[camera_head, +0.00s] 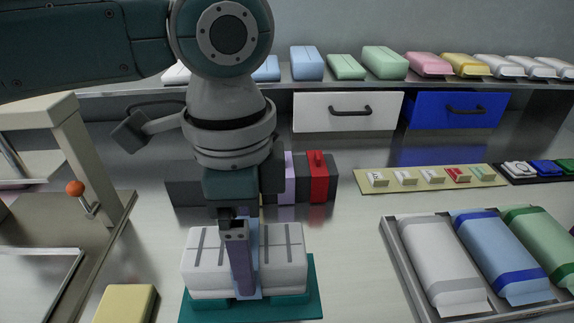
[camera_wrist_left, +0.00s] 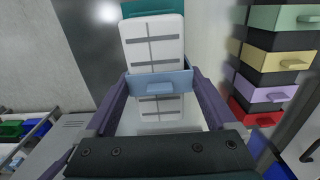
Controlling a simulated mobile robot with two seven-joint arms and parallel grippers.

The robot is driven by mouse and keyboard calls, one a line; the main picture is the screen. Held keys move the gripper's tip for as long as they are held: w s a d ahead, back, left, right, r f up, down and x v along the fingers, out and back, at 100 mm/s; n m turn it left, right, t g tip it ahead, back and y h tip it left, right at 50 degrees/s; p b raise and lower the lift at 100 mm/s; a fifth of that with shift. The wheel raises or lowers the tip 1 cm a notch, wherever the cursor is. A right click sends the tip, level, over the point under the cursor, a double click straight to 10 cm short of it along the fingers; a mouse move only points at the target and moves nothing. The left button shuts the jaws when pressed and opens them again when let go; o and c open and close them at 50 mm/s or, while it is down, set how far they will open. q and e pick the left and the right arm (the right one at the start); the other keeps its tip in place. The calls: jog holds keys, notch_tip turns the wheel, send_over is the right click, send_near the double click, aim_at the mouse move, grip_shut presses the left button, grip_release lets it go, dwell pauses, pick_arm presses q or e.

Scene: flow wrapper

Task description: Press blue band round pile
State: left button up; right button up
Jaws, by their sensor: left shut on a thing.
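The pile (camera_head: 285,262) is white with grey stripes and sits on a teal base (camera_head: 308,300) at the front middle. It also shows in the left wrist view (camera_wrist_left: 153,45). The light blue band (camera_head: 254,262) crosses the middle of the pile. In the left wrist view the blue band (camera_wrist_left: 160,84) spans the pile's width with a small tab facing me. My left gripper (camera_head: 242,275) points down over the pile, its purple fingers shut on the band's two sides. The band's underside is hidden, so I cannot tell how far down it sits. My right gripper is not in view.
A dark rack with lilac and red blocks (camera_head: 318,178) stands behind the pile. A tray (camera_head: 412,275) of wrapped packs lies at right. A yellow block (camera_head: 126,304) is at front left, near a machine frame with an orange knob (camera_head: 75,188). Drawers (camera_head: 348,112) line the back.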

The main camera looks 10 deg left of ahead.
pick_arm(q)
jog(key=o, duration=1)
jog(key=shift+s+f, duration=0.1)
jog(key=shift+f, duration=0.05)
jog(key=shift+c, duration=0.2)
notch_tip(320, 180, up, 10)
jog(key=shift+p, duration=0.85)
